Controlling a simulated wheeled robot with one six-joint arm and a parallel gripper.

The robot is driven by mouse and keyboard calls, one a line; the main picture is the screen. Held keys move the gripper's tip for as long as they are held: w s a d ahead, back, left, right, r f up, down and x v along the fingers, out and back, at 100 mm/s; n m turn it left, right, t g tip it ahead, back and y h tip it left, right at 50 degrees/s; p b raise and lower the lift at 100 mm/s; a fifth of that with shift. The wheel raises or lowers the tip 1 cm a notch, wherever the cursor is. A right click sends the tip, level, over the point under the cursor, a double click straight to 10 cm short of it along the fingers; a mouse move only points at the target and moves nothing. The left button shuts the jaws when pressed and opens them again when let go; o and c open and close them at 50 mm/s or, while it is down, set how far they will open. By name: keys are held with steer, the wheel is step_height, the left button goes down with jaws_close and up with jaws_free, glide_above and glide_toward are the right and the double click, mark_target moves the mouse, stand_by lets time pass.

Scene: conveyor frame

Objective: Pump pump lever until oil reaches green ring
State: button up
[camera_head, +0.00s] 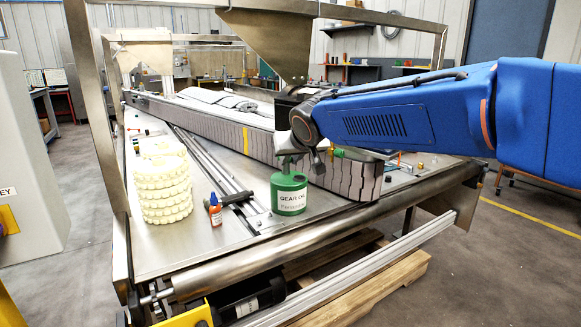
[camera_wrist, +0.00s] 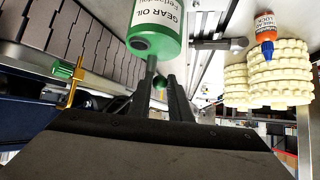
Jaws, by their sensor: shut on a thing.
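A green can (camera_head: 289,195) labelled "GEAR OIL" stands on the front of the metal table; it fills the top centre of the wrist view (camera_wrist: 172,42). A thin grey stem (camera_wrist: 151,68) comes from its top. My gripper (camera_wrist: 160,88) is just above the can, its dark fingers shut on the pump lever, of which a small green knob (camera_wrist: 160,81) shows between them. Most of the lever is hidden by the fingers. A green cylinder (camera_wrist: 62,69) with a brass fitting sits beside the belt. I cannot make out a green ring or the oil level.
A long grey belt (camera_head: 245,137) runs behind the can.

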steer(key=shift+w+r, duration=0.15)
steer(key=shift+r, duration=0.55)
steer(key=shift+w+a+r, duration=0.1)
steer(key=shift+r, duration=0.15)
steer(key=o, duration=0.9)
